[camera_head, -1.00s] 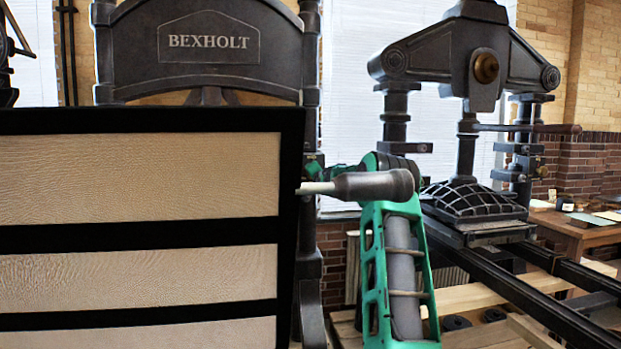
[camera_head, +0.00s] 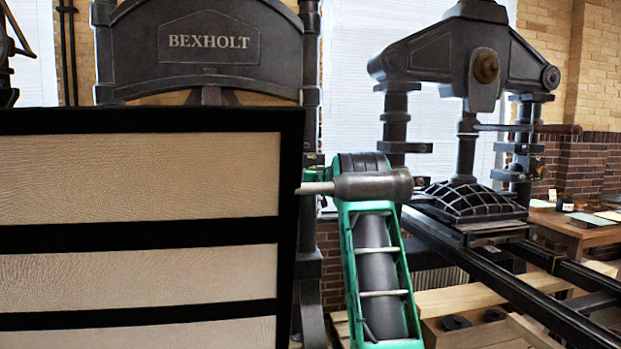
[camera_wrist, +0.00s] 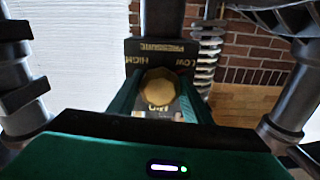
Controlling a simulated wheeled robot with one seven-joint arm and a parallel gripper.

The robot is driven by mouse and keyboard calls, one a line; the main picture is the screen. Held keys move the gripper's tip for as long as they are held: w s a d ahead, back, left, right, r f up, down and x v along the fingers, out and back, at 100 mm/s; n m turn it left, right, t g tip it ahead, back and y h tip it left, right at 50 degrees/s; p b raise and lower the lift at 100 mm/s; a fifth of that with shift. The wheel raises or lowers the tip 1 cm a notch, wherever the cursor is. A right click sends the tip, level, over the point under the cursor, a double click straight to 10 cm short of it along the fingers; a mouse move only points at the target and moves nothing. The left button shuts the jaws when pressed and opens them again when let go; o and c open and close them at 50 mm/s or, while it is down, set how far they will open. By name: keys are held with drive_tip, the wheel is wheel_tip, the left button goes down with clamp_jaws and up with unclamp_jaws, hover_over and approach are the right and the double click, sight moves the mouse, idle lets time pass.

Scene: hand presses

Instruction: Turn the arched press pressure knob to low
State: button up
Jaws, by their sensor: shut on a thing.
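The brass pressure knob (camera_wrist: 158,87) is in the middle of the wrist view, on a dark plate (camera_wrist: 160,48) lettered PRESSURE, HIGH on the left and LOW on the right. A MID mark shows just below the knob. My gripper (camera_wrist: 157,95) is shut on the knob, with a green finger on each side.
A large black-framed panel (camera_head: 140,233) blocks the lower left of the head view. A second dark press (camera_head: 484,70) with rails stands at the right, before a wooden table (camera_head: 575,230). Dark metal posts flank the knob in the wrist view.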

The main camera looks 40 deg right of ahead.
drive_tip(key=shift+w+a+f+n, duration=0.1)
drive_tip(key=shift+f+n, duration=0.2)
drive_tip(key=shift+n, duration=0.2)
drive_tip(key=o, duration=1)
drive_tip(key=shift+r, duration=0.2)
drive_tip(key=v, duration=1)
drive_tip(key=shift+s+a, duration=0.15)
drive_tip(key=shift+s, duration=0.15)
